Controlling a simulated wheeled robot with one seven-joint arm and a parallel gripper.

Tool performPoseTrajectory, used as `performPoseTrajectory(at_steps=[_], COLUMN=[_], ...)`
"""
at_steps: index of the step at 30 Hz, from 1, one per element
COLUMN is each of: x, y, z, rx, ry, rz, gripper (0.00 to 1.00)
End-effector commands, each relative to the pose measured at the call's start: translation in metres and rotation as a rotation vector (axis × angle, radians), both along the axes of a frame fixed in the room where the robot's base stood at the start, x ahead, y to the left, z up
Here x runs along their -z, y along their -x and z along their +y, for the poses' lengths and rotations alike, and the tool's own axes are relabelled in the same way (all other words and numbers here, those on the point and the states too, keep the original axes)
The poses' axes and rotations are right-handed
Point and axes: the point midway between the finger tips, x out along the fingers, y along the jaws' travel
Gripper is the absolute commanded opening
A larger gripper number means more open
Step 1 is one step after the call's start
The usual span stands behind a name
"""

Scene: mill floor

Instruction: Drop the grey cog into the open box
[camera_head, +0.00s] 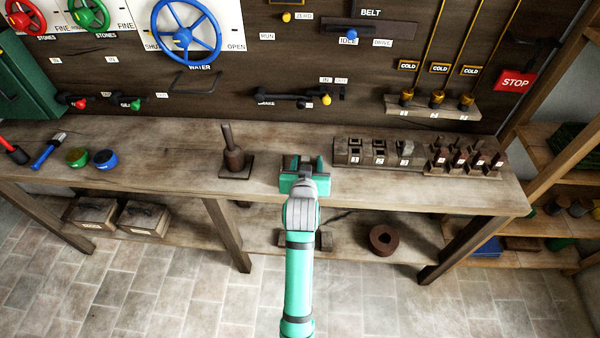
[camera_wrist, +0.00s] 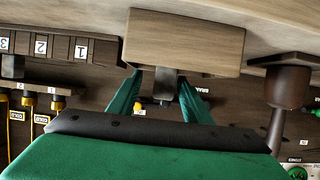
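My gripper (camera_head: 307,162) is over the bench, its two green fingers apart. In the wrist view the open fingers (camera_wrist: 162,82) stand on either side of a small grey stub (camera_wrist: 166,86) on a wooden block (camera_wrist: 185,42); whether they touch it I cannot tell. The block is mostly hidden behind my gripper in the head view. I cannot pick out a grey cog in either view. No open box is clear. Two wooden boxes, a left one (camera_head: 95,214) and a right one (camera_head: 143,218), stand on the lower shelf and look lidded.
A dark post on a square base (camera_head: 235,160) stands left of my gripper. A numbered block row (camera_head: 375,153) and a rack of dark pieces (camera_head: 465,160) are on the right. A brown ring (camera_head: 383,240) lies on the lower shelf. The bench (camera_head: 180,150) has clear room at left.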

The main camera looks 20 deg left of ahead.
Motion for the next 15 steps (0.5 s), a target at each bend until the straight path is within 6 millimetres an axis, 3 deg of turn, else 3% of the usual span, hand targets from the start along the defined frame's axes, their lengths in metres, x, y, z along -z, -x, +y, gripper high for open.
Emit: performPoseTrajectory(at_steps=[8, 15], x=[-0.001, -0.013], y=[0.004, 0.034], z=[0.005, -0.003], rx=[-0.009, -0.009], ry=[0.0, -0.001], rz=[0.0, -0.001], gripper=[0.45, 0.45])
